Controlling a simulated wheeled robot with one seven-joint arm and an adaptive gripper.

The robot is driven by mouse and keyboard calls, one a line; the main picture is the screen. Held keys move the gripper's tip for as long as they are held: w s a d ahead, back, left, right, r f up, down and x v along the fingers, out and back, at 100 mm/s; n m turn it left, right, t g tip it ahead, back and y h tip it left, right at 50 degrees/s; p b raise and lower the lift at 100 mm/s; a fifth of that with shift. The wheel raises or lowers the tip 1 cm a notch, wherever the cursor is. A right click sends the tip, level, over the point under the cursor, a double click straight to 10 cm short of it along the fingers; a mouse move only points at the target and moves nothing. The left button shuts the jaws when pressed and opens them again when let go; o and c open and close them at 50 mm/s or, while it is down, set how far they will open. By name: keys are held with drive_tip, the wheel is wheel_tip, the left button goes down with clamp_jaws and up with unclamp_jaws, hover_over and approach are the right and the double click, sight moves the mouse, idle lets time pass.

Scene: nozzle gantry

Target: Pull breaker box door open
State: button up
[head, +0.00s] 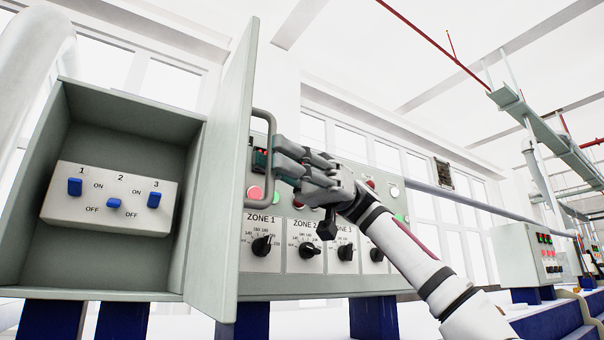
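The breaker box (90,283) is a grey-green metal case at the left in the head view. Its door (223,160) stands wide open, swung out toward me on the box's right side. A grey bar handle (271,124) is on the door's outer face. Inside the box, a white panel (70,208) carries three blue switches marked 1, 2 and 3. My gripper (277,160) is just right of the handle, its two fingertips apart one above the other and pointing at it. I see nothing held between them; whether a fingertip touches the bar is unclear.
Behind the door and gripper stands a control panel (330,285) with black zone knobs (309,249) and coloured buttons. Another control box (535,262) is further right. A thick white pipe (35,50) is at the upper left. The space before the open box is clear.

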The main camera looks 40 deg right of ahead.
drive_tip(key=v, duration=1)
drive_tip(key=shift+d, duration=0.15)
drive_tip(key=shift+w, duration=0.1)
idle(0.3)
